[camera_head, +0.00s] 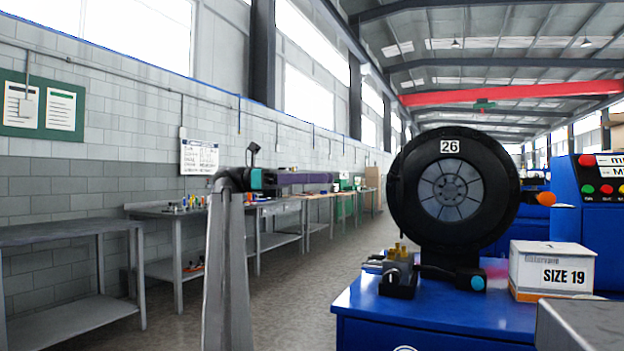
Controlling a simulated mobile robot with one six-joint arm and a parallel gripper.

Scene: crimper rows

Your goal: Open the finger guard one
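A black round crimper head (408,205) marked 26 stands on a blue cabinet (435,318) right of centre. A grey segmented disc (449,190) fills its middle, and an orange knob (546,198) is at its right side. I cannot tell which part is the finger guard, or whether it is open. My arm (226,275) rises at the left, well apart from the crimper. It has a dark joint with a teal cap, and a dark bar reaches right from there. I cannot make out my gripper's fingers.
A blue control panel (600,195) with coloured buttons is at the right edge. Workbenches (65,237) line the left wall. The aisle floor (310,290) is clear.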

